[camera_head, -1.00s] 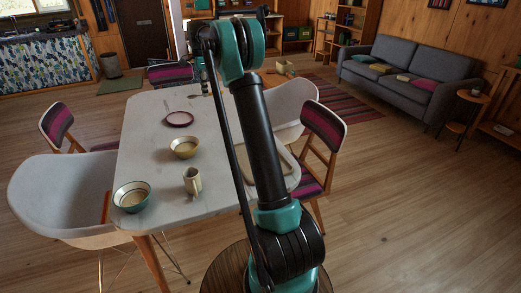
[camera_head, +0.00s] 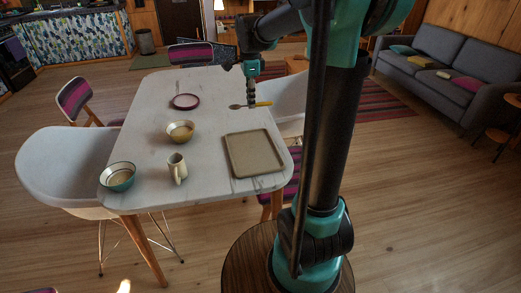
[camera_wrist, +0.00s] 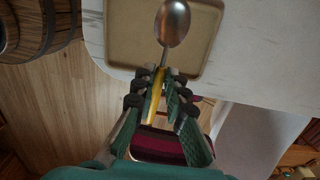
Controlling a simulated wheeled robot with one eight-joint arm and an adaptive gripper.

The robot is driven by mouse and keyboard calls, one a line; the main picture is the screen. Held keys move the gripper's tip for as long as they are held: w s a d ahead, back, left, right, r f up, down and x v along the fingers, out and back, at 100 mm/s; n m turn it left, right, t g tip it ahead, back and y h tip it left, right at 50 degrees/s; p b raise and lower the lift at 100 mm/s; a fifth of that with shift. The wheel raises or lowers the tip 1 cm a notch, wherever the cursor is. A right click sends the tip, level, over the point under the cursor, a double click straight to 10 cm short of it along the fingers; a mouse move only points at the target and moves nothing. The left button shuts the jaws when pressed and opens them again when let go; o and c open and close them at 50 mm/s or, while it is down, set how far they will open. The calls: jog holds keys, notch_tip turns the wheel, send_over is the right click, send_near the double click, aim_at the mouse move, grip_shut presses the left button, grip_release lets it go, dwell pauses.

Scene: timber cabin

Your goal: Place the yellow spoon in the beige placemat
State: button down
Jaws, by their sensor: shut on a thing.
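The yellow spoon (camera_head: 263,104) has a yellow handle and a metal bowl. My gripper (camera_head: 251,101) is shut on its handle and holds it level above the table, behind the placemat in the head view. In the wrist view, the spoon's metal bowl (camera_wrist: 172,22) points away from my gripper (camera_wrist: 158,78) and overlaps the placemat in the picture. The beige placemat (camera_head: 253,153) is a rounded square with a raised rim, lying bare at the table's right front corner. It also shows in the wrist view (camera_wrist: 125,40).
The white table (camera_head: 150,120) also bears a dark red plate (camera_head: 185,101), a yellowish bowl (camera_head: 180,132), a cup (camera_head: 177,168) and a teal-rimmed bowl (camera_head: 117,176), all left of the placemat. Chairs stand around the table. A grey sofa (camera_head: 440,80) is at the right.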

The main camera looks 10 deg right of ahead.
aim_at(253, 151)
notch_tip(253, 151, down, 20)
jog(key=shift+s+d+f, duration=0.1)
jog(key=shift+s, duration=0.05)
dwell(0.4)
jog(key=c, duration=1.6)
grip_release()
jog(key=shift+f, duration=0.1)
jog(key=shift+o, duration=0.2)
notch_tip(253, 151, up, 11)
jog(key=s+d+f+n+t, duration=0.2)
jog(key=s+f+n, duration=0.2)
jog(key=s+n, duration=0.5)
jog(key=s+d+f+n+t, duration=0.2)
jog(key=s+f+n, duration=0.2)
jog(key=s+n, duration=0.5)
jog(key=s, duration=0.4)
jog(key=shift+r, duration=0.1)
